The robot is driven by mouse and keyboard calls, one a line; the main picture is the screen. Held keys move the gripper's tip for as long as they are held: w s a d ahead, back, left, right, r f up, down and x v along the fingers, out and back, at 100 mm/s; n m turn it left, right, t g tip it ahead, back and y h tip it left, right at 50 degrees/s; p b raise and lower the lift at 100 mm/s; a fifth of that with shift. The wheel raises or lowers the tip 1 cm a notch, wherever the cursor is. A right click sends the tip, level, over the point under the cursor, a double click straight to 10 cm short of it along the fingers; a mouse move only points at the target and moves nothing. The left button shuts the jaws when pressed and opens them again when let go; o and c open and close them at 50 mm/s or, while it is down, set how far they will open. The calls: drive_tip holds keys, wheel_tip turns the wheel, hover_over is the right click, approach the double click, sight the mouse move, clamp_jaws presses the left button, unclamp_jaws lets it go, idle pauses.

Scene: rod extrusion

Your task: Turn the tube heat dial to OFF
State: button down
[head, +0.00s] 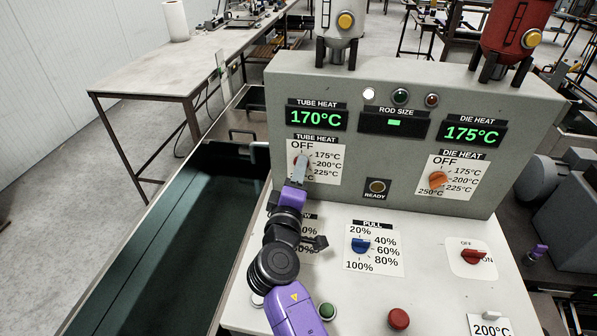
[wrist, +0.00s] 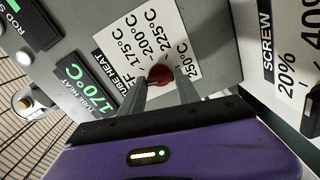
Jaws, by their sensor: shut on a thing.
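The tube heat dial (wrist: 160,74) is a red knob on a white scale plate (head: 327,165) marked OFF, 175°C, 200°C and 225°C. In the head view it is mostly hidden behind my gripper (head: 301,168). My gripper's two grey fingers (wrist: 161,86) close on the dial from both sides in the wrist view. I cannot tell which mark the dial points to. The tube heat display (head: 318,118) above it reads 170°C in green.
The die heat dial (head: 438,180) is orange, under a display (head: 472,132) reading 175°C. A ready button (head: 377,187) sits between the scales. A blue pull dial (head: 361,245) and a red on/off switch (head: 473,257) are on the sloped white panel below.

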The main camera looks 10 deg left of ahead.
drive_tip(key=shift+n+p, duration=0.3)
drive_tip(key=shift+n, duration=0.9)
drive_tip(key=shift+a+f, duration=0.1)
drive_tip(key=c, duration=0.9)
unclamp_jaws()
drive_tip(key=s+b, duration=0.1)
drive_tip(key=s, duration=0.7)
drive_tip(key=shift+a, duration=0.1)
